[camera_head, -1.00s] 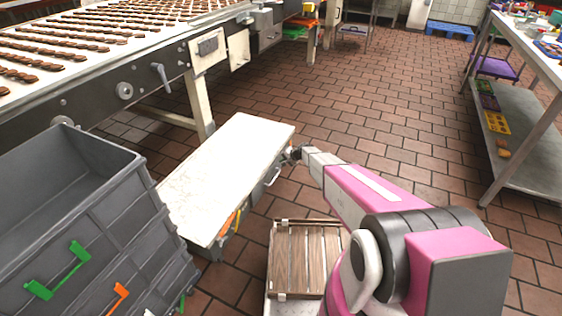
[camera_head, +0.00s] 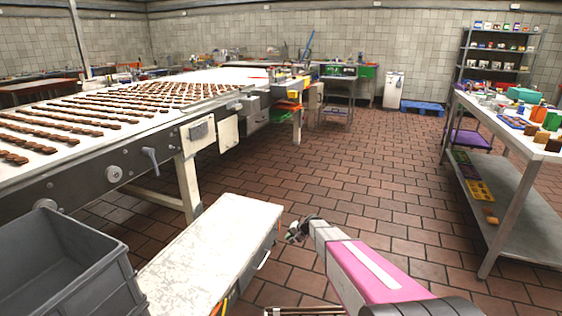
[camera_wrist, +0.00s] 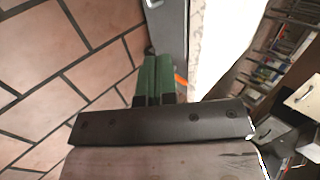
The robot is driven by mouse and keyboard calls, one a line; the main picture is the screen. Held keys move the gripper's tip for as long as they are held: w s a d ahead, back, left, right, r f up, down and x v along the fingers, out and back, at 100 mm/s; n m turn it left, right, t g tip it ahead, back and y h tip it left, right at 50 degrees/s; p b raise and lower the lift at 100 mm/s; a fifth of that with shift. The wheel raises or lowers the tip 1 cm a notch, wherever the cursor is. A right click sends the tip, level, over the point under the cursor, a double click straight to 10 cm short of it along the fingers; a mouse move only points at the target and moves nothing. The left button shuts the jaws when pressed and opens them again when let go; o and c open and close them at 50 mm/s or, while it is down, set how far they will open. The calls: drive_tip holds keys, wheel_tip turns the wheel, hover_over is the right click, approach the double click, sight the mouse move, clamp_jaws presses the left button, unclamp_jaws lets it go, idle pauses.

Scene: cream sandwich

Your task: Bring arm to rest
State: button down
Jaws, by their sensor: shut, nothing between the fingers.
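My gripper (camera_head: 298,231) is at the end of my pink and white arm, to the right of the white-topped bench in the head view. In the wrist view my gripper (camera_wrist: 154,70) shows its green fingers together, with nothing between them. The fingers are over or beside the tiled floor, near the bench's side. I cannot tell whether they touch the bench.
The white-topped bench (camera_head: 205,255) stands close to my gripper. A grey crate (camera_head: 60,265) is at the lower left. A conveyor (camera_head: 70,125) with rows of brown biscuits runs along the left. A metal table (camera_head: 500,115) stands at the right. Tiled floor (camera_head: 350,190) between is clear.

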drive_tip(key=s+d+r+n+g+h, duration=0.1)
drive_tip(key=s+d+r+h, duration=0.1)
drive_tip(key=s+d+r, duration=0.2)
drive_tip(key=s+d+r+n+g+h, duration=0.1)
drive_tip(key=s+d+r+h, duration=0.2)
drive_tip(key=s+r, duration=0.7)
drive_tip(key=s+d+r+n+g+h, duration=0.1)
drive_tip(key=s+d+r, duration=0.6)
drive_tip(key=s, duration=1.1)
drive_tip(key=shift+s+r+n+h, duration=0.2)
drive_tip(key=shift+r+n+h, duration=0.3)
drive_tip(key=shift+h, duration=0.6)
drive_tip(key=shift+w+d+f, duration=0.1)
drive_tip(key=shift+f, duration=0.05)
